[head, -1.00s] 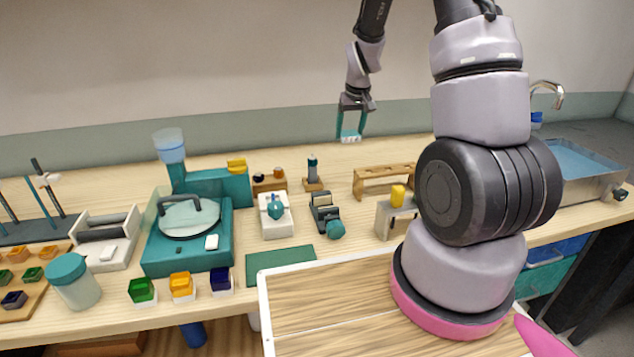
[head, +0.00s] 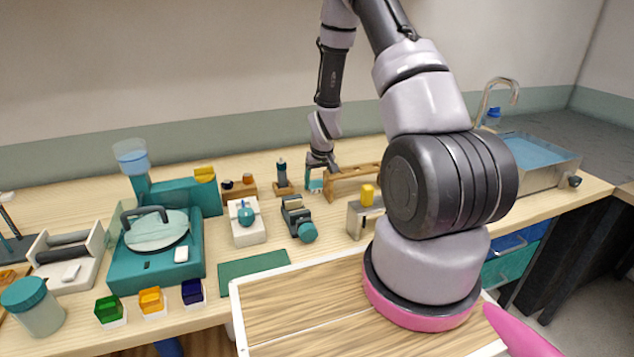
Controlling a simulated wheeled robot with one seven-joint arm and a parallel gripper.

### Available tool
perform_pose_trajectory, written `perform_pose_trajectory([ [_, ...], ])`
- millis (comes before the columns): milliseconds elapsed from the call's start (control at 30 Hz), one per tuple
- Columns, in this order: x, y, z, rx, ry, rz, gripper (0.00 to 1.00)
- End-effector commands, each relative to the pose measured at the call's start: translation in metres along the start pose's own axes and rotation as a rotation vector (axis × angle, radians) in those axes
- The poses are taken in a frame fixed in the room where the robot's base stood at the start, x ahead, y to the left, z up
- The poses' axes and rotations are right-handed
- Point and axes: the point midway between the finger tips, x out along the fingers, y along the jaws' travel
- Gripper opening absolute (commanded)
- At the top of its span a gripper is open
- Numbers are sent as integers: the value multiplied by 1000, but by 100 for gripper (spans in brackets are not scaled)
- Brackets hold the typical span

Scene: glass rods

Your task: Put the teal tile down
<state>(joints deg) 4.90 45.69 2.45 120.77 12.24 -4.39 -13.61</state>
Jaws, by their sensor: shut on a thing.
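My gripper (head: 316,184) hangs at the far side of the bench, pointing down, just left of the wooden rack. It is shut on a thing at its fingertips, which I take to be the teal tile. The tile and the teal fingers are too small here to tell apart clearly. I cannot tell whether the tile touches the bench.
The wooden rack (head: 352,185) stands close on the right of my gripper, and a small dark-topped stand (head: 282,178) close on its left. A clamp-like device (head: 298,219), a yellow-topped block (head: 366,196) and a flat green mat (head: 254,270) lie nearer.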

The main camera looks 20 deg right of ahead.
Motion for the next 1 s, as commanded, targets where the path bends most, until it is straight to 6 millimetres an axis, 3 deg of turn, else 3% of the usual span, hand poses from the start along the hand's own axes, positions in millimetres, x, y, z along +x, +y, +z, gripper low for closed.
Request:
perform_pose_trajectory([
  [333,3,0,1,0,1,0,0],
  [367,3,0,1,0,1,0,83],
  [400,3,0,0,0,1,0,99],
  [767,-5,0,-1,0,3,0,100],
  [1000,-50,0,-2,-1,5,0,100],
])
